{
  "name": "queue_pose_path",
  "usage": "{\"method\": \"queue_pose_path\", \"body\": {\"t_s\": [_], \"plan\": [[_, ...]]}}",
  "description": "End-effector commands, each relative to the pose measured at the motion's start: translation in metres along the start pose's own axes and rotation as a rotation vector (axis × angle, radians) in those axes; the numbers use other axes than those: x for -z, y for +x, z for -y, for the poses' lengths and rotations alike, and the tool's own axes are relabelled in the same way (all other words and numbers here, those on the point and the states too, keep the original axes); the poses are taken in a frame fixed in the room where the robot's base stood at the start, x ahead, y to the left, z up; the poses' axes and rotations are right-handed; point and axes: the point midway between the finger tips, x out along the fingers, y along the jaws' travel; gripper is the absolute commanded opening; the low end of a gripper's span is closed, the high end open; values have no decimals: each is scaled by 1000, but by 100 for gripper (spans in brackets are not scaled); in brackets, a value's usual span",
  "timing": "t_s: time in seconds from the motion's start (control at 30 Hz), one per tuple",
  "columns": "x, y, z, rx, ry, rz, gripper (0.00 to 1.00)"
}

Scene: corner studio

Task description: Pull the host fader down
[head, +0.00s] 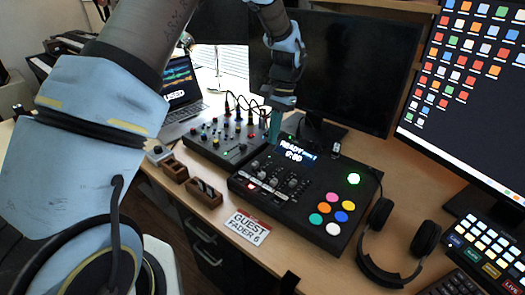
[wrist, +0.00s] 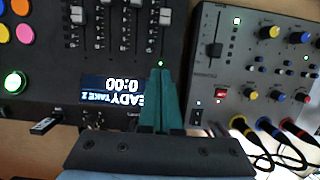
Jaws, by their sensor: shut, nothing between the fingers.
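A black console (head: 330,223) with a lit display, coloured pads and a row of faders stands on the desk. Its faders (wrist: 122,18) show at the top of the wrist view, with a white cap (wrist: 77,15) at the left end and another (wrist: 165,15) at the right end. I cannot read which is the host fader. My gripper (head: 275,135) has green fingers, shut and empty, above the back of the console. In the wrist view its fingertips (wrist: 160,72) appear beside the display (wrist: 122,97), below the right-end fader. Contact cannot be told.
A grey mixer (head: 227,140) with knobs, cables and one fader (wrist: 215,48) stands beside the console. A "GUEST FADER 6" card (head: 247,227) lies in front. Headphones (head: 385,265), monitors (head: 335,65), small wooden boxes (head: 173,169) and a laptop (head: 183,90) surround it.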

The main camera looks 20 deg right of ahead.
Motion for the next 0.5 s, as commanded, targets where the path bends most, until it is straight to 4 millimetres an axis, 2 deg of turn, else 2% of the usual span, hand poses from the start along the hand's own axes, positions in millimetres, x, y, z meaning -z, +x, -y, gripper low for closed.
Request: {"method": "queue_pose_path", "body": {"t_s": [0.2,0.3,0.5], "plan": [[-3,41,0,-1,-2,3,0],[-21,41,0,-1,-2,2,0],[-37,47,0,0,-2,0,0]]}}
